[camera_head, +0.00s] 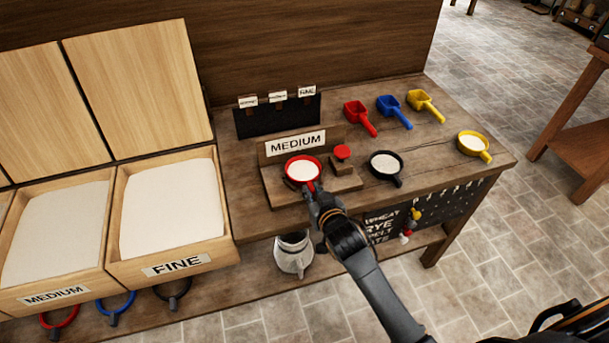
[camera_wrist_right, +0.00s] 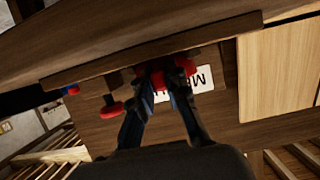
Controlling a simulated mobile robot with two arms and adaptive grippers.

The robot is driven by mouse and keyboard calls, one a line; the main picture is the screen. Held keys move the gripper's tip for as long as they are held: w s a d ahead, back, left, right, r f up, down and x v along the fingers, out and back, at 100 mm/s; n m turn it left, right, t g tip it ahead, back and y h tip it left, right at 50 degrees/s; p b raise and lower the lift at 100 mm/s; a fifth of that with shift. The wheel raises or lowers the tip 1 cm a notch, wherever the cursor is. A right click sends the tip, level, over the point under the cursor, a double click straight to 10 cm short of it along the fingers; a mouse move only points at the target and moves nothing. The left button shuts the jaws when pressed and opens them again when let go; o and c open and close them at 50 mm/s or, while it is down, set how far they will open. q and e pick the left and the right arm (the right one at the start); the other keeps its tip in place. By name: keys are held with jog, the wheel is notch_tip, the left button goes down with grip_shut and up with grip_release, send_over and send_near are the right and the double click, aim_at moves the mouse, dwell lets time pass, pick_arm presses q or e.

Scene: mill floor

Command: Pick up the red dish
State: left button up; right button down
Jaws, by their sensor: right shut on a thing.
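The red dish (camera_head: 302,169) holds white flour and sits on a small wooden stand (camera_head: 279,196) in front of the MEDIUM sign (camera_head: 296,143). My right gripper (camera_head: 313,189) reaches it from the front and is shut on its near side, where the handle is. In the right wrist view, red parts of the dish (camera_wrist_right: 165,77) show between and around the fingertips of the gripper (camera_wrist_right: 167,78); the fingers cover much of it. I cannot tell whether the dish is clear of the stand. My left gripper is not in view.
A red knob (camera_head: 342,152) is right of the dish. A black dish (camera_head: 386,164) and a yellow dish (camera_head: 473,144) with flour stand farther right. Red (camera_head: 358,115), blue (camera_head: 393,110) and yellow (camera_head: 424,103) scoops lie behind. Flour bins (camera_head: 177,264) are at left; a metal jug (camera_head: 293,256) is below.

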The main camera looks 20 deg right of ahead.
jog(key=shift+r, duration=0.1)
jog(key=shift+r, duration=0.45)
notch_tip(320, 180, up, 3)
jog(key=shift+s+a+f, duration=0.1)
jog(key=shift+s+f, duration=0.05)
jog(key=shift+f, duration=0.05)
jog(key=s+a+r+b, duration=0.1)
jog(key=s+a+r, duration=0.3)
jog(key=s+r, duration=0.5)
jog(key=s, duration=0.4)
jog(key=shift+r, duration=0.2)
dwell(0.5)
